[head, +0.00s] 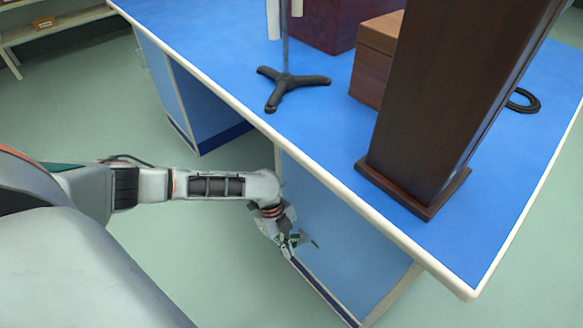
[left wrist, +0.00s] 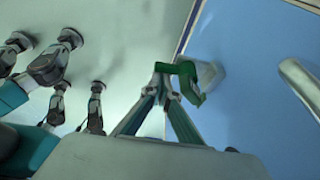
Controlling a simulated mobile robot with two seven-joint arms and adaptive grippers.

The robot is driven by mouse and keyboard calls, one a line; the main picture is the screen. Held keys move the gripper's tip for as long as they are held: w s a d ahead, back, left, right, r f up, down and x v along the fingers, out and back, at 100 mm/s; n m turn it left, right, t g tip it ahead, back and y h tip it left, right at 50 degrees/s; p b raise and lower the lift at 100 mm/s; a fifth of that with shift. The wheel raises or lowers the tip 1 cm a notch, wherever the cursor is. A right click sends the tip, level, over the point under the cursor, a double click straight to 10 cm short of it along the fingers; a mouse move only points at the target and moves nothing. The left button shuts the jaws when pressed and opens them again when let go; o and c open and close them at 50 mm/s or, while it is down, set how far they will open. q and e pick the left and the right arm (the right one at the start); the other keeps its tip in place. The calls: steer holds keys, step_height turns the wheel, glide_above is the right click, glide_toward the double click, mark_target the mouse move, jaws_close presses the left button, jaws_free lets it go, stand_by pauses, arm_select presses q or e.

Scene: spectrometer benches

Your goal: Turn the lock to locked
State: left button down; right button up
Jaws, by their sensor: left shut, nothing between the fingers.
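The lock shows in the left wrist view as a short pale grey cylinder (left wrist: 210,75) on the blue cabinet front, close to the panel's edge. A green bent piece (left wrist: 190,82) sits against it; I cannot tell whether this is the lock's turning part or part of my finger. My left gripper (left wrist: 165,76) is shut and empty, its tips right beside the green piece. Contact is unclear. In the head view the left gripper (head: 297,239) is low at the blue cabinet front, under the bench top. The lock's position cannot be read. My right gripper is out of view.
A blue bench top (head: 235,65) with a white edge overhangs the cabinet. On it stand a dark wooden column (head: 445,90), a wooden box (head: 376,60) and a black tripod stand foot (head: 285,82). A pale bar (left wrist: 300,80) lies right of the lock. Open floor lies left.

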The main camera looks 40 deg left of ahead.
arm_select(q)
steer(key=shift+a+m+g+b, duration=0.2)
steer(key=shift+m+b, duration=0.05)
steer(key=shift+m, duration=0.4)
steer(key=shift+a+m+g+b, duration=0.2)
steer(key=shift+m, duration=0.45)
steer(key=shift+a+m+y, duration=0.25)
steer(key=shift+m+y, duration=0.05)
steer(key=shift+m, duration=0.4)
steer(key=shift+a+m+g, duration=0.15)
steer(key=shift+m+g, duration=0.15)
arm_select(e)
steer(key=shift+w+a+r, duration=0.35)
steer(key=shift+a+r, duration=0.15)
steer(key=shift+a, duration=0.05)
arm_select(q)
steer(key=shift+w+a, duration=0.1)
steer(key=shift+a, duration=0.1)
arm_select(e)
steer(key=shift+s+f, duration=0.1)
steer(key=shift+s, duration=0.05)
arm_select(q)
steer(key=shift+d, duration=0.1)
